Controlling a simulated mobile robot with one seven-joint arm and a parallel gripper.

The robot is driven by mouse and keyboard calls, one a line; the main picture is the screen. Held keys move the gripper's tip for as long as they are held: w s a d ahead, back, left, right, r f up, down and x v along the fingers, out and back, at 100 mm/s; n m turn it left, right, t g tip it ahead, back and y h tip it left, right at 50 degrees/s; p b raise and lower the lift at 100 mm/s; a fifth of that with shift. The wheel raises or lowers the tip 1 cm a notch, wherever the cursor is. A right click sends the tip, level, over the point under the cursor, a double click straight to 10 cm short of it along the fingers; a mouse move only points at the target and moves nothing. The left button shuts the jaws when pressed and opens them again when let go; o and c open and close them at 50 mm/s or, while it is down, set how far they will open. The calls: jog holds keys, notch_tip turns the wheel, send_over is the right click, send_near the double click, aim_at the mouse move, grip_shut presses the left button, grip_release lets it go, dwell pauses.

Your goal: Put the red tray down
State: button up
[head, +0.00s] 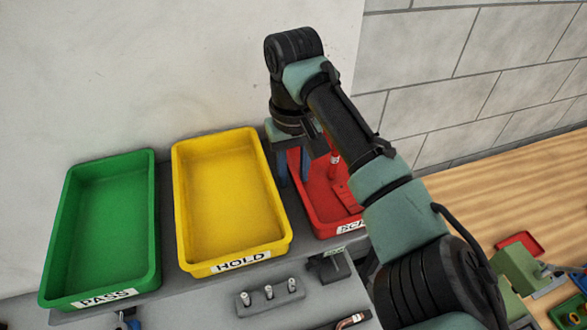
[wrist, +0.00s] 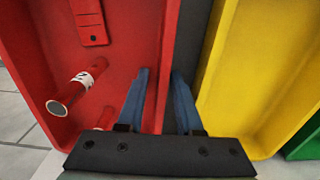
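The red tray (head: 322,207) stands at the right end of the tray row and is partly hidden by my arm. In the wrist view the red tray (wrist: 125,60) fills the left side. My gripper (head: 293,165) is at the tray's left side in the head view. In the wrist view my gripper (wrist: 162,75) straddles the wall facing the yellow tray, one blue finger inside the tray and one in the gap outside. The fingers stand apart, with some dark gap showing beside the wall. Firm contact with the wall does not show.
The yellow HOLD tray (head: 228,205) stands close beside the red one, with the green PASS tray (head: 105,225) beyond it. A red tube (wrist: 77,88) and a flat red piece (wrist: 88,22) are in the red tray. A grey peg block (head: 270,298) sits in front.

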notch_tip(320, 180, up, 12)
jog(key=b, duration=0.2)
jog(key=shift+r, duration=0.2)
dwell(0.3)
